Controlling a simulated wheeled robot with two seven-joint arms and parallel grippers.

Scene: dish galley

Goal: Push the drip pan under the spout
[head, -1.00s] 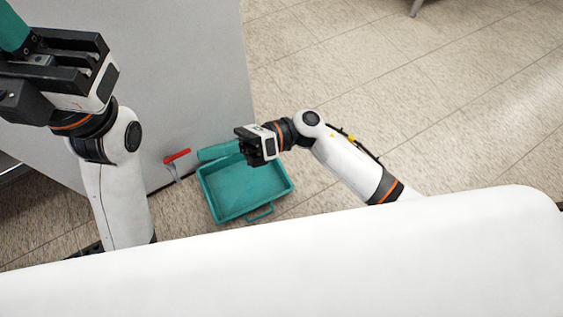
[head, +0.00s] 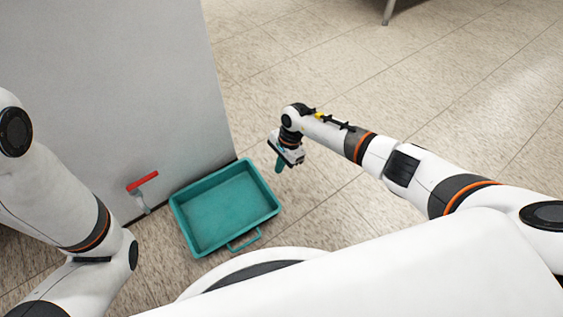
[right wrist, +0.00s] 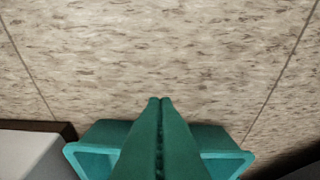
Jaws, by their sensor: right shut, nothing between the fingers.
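The teal drip pan (head: 222,247) is empty and lies on the floor beside the grey cabinet, its loop handle toward me. The spout (head: 141,200), with a red lever on top, comes off the cabinet's face to the left of the pan. The pan lies to the right of the spout, not under it. My right gripper (head: 280,167) is just beyond the pan's right side, teal fingers pointing down, shut and empty. In the right wrist view the shut fingers (right wrist: 160,100) hide the middle of the pan (right wrist: 221,140). My left gripper is out of view.
The grey cabinet (head: 110,90) stands behind the spout and the pan's far left side. The tiled floor to the right of the pan is open (head: 340,215). A metal leg (head: 388,12) stands far off at the top.

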